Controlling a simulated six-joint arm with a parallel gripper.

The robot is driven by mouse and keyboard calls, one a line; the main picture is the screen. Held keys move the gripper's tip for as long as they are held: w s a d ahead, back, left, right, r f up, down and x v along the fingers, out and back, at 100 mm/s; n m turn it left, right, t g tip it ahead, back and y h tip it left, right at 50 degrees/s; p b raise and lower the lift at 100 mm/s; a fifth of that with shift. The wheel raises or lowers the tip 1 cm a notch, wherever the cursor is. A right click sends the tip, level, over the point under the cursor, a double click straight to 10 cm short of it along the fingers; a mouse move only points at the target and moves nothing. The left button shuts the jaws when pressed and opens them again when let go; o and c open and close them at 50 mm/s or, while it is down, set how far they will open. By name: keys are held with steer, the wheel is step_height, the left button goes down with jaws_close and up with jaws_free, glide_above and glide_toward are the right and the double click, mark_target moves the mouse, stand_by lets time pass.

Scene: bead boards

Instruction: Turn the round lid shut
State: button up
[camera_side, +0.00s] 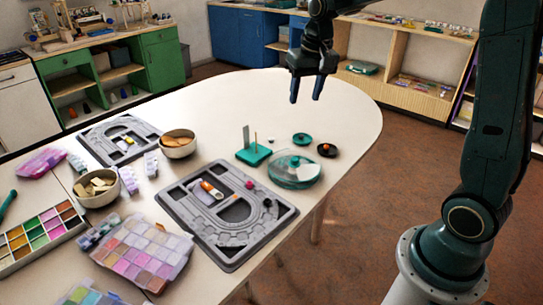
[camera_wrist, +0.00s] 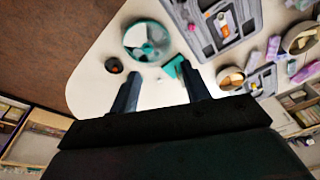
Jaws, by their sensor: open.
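A round, flat case with a clear top and teal rim (camera_side: 293,169) lies on the white table, right of the large grey bead board. It also shows in the wrist view (camera_wrist: 148,40), where wedge-like sections show through or in its top. I cannot tell for sure whether its lid is shut. A small teal disc with a dark knob (camera_side: 302,139) lies behind it. My gripper (camera_side: 307,90) is high above the far part of the table, open and empty, pointing down.
A teal stand with an upright plate and pin (camera_side: 254,156) is close to the case. A small black dish (camera_side: 327,150) is at its right. The grey bead board (camera_side: 225,250), bowls (camera_side: 178,153) and bead boxes crowd the left. The far table is clear.

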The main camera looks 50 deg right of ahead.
steer(key=w+d+f+m+g, duration=0.1)
steer(key=w+d+f+m, duration=0.1)
steer(key=w+d+f, duration=0.4)
steer(key=m+g, duration=0.1)
steer(key=m, duration=0.1)
glide_above(295, 159)
step_height(295, 159, down, 10)
steer(key=shift+r+y, duration=0.1)
steer(key=shift+y, duration=0.2)
steer(key=shift+f, duration=6.85)
steer(key=shift+c, duration=0.5)
jaws_close()
